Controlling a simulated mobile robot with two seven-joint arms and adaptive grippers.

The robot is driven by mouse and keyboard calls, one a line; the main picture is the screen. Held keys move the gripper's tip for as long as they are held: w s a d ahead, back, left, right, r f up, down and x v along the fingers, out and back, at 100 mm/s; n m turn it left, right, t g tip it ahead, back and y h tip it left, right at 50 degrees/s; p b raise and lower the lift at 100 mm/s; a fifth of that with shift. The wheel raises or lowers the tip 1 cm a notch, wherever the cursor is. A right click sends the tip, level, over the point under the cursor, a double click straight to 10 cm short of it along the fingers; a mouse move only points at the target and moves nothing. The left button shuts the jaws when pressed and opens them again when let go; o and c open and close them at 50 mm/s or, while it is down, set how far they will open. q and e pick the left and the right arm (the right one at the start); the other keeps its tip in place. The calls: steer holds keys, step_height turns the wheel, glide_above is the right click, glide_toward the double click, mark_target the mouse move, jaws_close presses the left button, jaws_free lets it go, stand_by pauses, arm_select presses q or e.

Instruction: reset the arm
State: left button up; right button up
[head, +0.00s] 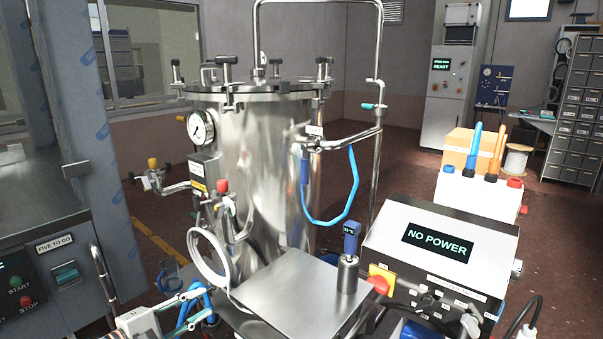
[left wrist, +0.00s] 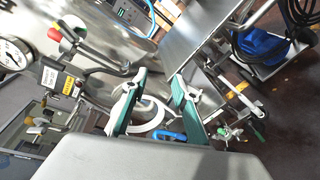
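My left gripper (head: 205,303) is low in the head view, left of the centre, with pale and teal fingers. In the left wrist view the same gripper (left wrist: 159,79) has its two teal fingers spread apart, with nothing held between them. It is in front of the steel vessel (head: 265,150) and left of the steel plate (head: 300,293). A pale hose loop (head: 207,262) hangs close behind the gripper. In the left wrist view the hose loop (left wrist: 152,122) shows beyond the gap between the fingers. I do not see my right gripper in either view.
A console reading NO POWER (head: 437,243) stands right of the steel plate. A blue-handled tool (head: 350,238) stands upright on the plate. A grey cabinet with buttons (head: 50,255) is close on the left. Open floor (head: 565,255) lies at the right.

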arm_select(q)
steer(key=s+d+f+m+g+y, duration=0.1)
steer(key=s+d+f+m+y, duration=0.1)
steer(key=s+f+m, duration=0.5)
steer(key=s+d+f+m+y, duration=0.15)
steer(key=s+f, duration=0.35)
steer(key=f, duration=0.5)
steer(key=s+f+m+g+y, duration=0.1)
steer(key=s+f+m+y, duration=0.1)
steer(key=s+f+m, duration=0.3)
steer(key=s+f+m+y, duration=0.1)
steer(key=s+f+m, duration=0.4)
steer(key=s, duration=0.6)
steer(key=shift+f+m+g+y, duration=0.2)
steer(key=shift+m+g+y, duration=0.2)
steer(key=shift+m, duration=0.35)
steer(key=shift+d, duration=0.1)
